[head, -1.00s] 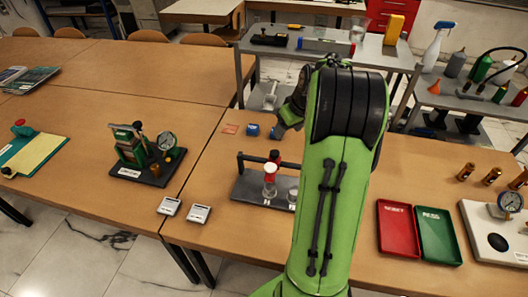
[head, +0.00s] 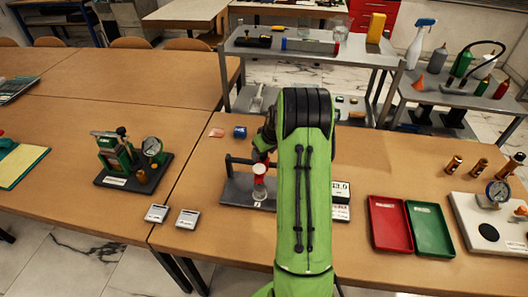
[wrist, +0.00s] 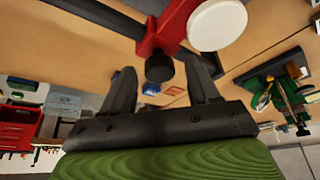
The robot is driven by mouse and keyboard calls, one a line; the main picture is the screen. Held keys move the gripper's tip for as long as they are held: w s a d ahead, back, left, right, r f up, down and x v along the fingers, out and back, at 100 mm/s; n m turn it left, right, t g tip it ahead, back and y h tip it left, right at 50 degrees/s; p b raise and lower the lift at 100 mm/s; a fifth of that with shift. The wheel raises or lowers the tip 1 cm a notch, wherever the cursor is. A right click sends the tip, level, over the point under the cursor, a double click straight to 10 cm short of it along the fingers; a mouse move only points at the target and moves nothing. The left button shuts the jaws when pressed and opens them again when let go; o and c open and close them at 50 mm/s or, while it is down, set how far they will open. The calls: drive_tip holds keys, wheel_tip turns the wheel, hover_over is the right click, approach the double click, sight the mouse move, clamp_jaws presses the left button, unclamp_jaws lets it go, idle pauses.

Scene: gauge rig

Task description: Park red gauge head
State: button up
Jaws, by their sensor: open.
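The red gauge head (head: 260,168) stands on a dark stand (head: 238,188) on the near bench, beside a dark horizontal bar. In the wrist view the red gauge head (wrist: 172,27) has a round white disc and a black knob, and it sits on a dark bar. My gripper (wrist: 162,82) is open, its two dark fingers apart and pointing towards the head. The black knob shows between the fingertips; I cannot tell whether they touch it. In the head view my green arm hides part of the stand, and the fingers are hard to make out.
A red tray (head: 389,224) and a green tray (head: 429,228) lie to the right, near a white board (head: 490,232) with a dial gauge. A green dial-gauge fixture (head: 113,152) stands left. Two small grey items lie on the front edge. A display partly shows beside my arm.

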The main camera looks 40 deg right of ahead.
clamp_jaws()
drive_tip(key=w+a, duration=0.4)
drive_tip(key=w, duration=0.1)
drive_tip(key=w+a, duration=0.1)
drive_tip(key=w, duration=0.1)
drive_tip(key=shift+w+a+r, duration=0.1)
drive_tip(key=shift+w+a, duration=0.1)
drive_tip(key=shift+a, duration=0.2)
unclamp_jaws()
drive_tip(key=shift+w, duration=0.1)
drive_tip(key=shift+r, duration=0.25)
drive_tip(key=p+v, duration=0.2)
drive_tip(key=v, duration=1.3)
